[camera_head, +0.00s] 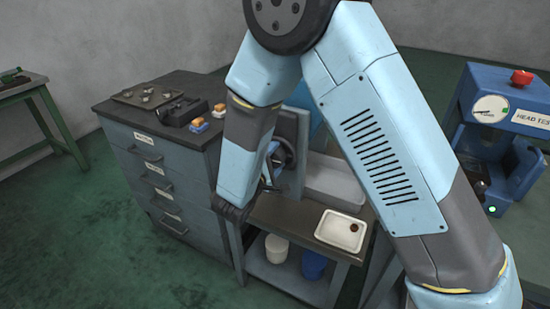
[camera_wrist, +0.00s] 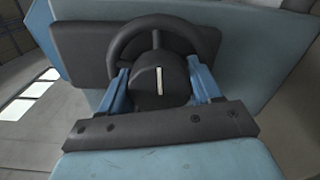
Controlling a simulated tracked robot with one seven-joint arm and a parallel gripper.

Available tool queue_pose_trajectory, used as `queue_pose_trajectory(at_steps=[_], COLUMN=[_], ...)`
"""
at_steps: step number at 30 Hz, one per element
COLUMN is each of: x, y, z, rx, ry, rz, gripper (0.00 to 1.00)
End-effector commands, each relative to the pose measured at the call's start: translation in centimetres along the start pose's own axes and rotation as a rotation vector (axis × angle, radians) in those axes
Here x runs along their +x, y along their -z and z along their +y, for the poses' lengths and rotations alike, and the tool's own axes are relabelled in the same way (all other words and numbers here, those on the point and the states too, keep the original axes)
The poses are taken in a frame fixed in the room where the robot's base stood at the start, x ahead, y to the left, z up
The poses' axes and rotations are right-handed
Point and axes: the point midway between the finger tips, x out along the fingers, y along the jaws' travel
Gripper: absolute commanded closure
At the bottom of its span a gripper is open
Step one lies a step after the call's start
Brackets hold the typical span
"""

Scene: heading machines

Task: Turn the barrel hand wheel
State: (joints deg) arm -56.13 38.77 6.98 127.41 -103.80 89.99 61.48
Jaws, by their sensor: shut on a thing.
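The barrel hand wheel (camera_wrist: 124,38) is a dark ring with a thick round hub (camera_wrist: 146,82) that carries a white line. In the wrist view the line stands close to upright. My gripper (camera_wrist: 160,84) has its two blue fingers on either side of the hub and is shut on it. The lower part of the wheel is hidden behind the hub and my gripper. In the head view the hand wheel (camera_head: 287,152) shows only in part, beside my forearm on the blue-grey machine. My gripper is mostly hidden there by my own arm.
A grey drawer cabinet (camera_head: 165,165) stands left of the machine, with small parts on top. A white tray (camera_head: 341,231) lies on the bench, with a white bucket (camera_head: 277,248) and blue bucket (camera_head: 314,264) below. A blue test machine (camera_head: 510,125) stands at right.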

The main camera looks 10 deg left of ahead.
Motion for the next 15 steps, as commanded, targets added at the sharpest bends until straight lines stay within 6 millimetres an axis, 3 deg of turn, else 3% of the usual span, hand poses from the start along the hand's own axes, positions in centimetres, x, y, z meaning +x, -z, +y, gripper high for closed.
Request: queue_pose_trajectory(at_steps=[8,15], x=[-0.09,-0.11], y=[-0.03,-0.02], z=[-0.29,-0.17], rx=[-0.005,-0.003], ry=[0.006,0.003], rz=[0.001,0.001], gripper=[0.12,0.12])
